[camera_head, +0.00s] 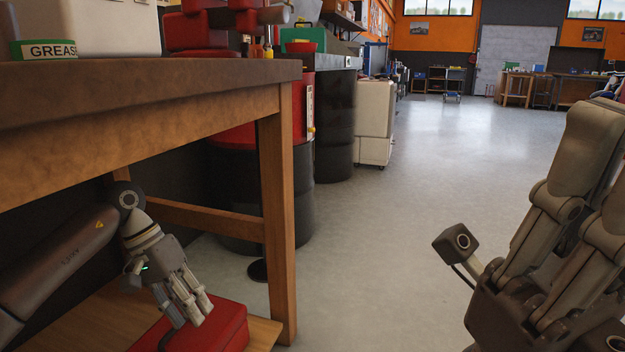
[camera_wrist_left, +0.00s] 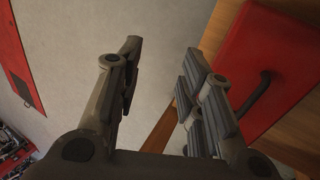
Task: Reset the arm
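My left gripper (camera_head: 192,312) hangs under the workbench top in the head view, at the end of my arm from the left. It points down over a red case (camera_head: 230,328) on the wooden lower shelf. In the left wrist view its fingers (camera_wrist_left: 163,62) stand apart with nothing between them. The red case (camera_wrist_left: 275,65) with a dark handle lies beside the right finger there; I cannot tell whether they touch. My right gripper (camera_head: 590,170) is large and close at the right edge, fingers up and partly cut off, so its opening is unclear.
The wooden workbench (camera_head: 150,95) stands over my left arm; its front leg (camera_head: 278,215) is just right of the left gripper. A grease tin (camera_head: 45,50) is on top. Dark drums (camera_head: 333,125) stand behind. The grey floor (camera_head: 400,215) in the middle is clear.

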